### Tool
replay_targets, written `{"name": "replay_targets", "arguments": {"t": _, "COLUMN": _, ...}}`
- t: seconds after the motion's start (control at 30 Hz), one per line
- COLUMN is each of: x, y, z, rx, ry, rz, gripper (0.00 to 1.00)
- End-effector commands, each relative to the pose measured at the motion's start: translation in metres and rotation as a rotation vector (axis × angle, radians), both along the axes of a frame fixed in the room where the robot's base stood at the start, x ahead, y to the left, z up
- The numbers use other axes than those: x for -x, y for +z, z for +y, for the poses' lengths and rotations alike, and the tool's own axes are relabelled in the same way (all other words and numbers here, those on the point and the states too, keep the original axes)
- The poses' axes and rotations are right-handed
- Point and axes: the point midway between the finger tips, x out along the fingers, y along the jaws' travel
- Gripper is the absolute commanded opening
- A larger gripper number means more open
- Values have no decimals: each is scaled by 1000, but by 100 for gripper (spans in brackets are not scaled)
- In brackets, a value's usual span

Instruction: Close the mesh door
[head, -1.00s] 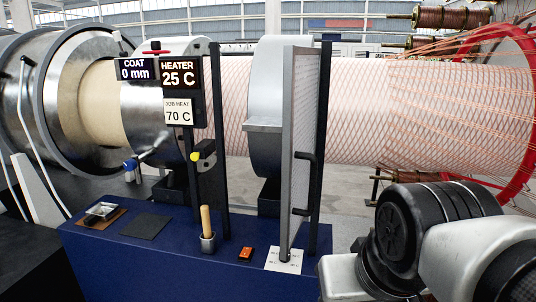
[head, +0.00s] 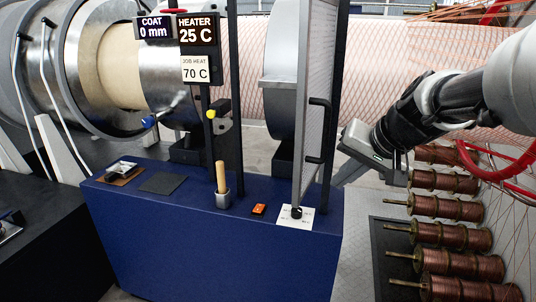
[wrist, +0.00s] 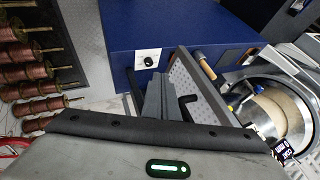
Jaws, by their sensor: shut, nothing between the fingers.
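The mesh door (head: 313,75) is a tall grey-framed panel beside a dark post (head: 334,110) at the right end of the blue cabinet. It stands open, nearly edge-on to the head view, with a black handle (head: 318,130) on it. The door also shows in the wrist view (wrist: 207,88), angled right of the fingers. My gripper (head: 343,177) is shut and empty, just right of the door and post in the head view. In the wrist view my gripper (wrist: 158,80) lies beside the door; I cannot tell whether it touches.
The blue cabinet (head: 215,245) carries a wooden-handled tool (head: 221,178), an orange switch (head: 259,209) and a white dial plate (head: 306,218). Several copper spools (head: 455,235) stand at the right. The wrapped drum (head: 400,60) runs behind. Grey floor lies right of the cabinet.

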Motion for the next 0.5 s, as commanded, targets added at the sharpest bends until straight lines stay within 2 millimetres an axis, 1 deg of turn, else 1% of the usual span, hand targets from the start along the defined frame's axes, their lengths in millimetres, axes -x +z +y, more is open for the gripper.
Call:
{"name": "replay_targets", "arguments": {"t": 0.03, "x": -6, "y": -12, "z": 4, "rx": -1, "ry": 1, "rz": 6, "gripper": 0}}
{"name": "replay_targets", "arguments": {"t": 0.27, "x": -32, "y": -51, "z": 16, "rx": 0, "ry": 0, "rz": 5, "gripper": 0}}
{"name": "replay_targets", "arguments": {"t": 0.33, "x": -38, "y": -46, "z": 28, "rx": 1, "ry": 6, "rz": 1, "gripper": 0}}
{"name": "replay_targets", "arguments": {"t": 0.5, "x": -47, "y": -46, "z": 45, "rx": 1, "ry": 2, "rz": 1, "gripper": 0}}
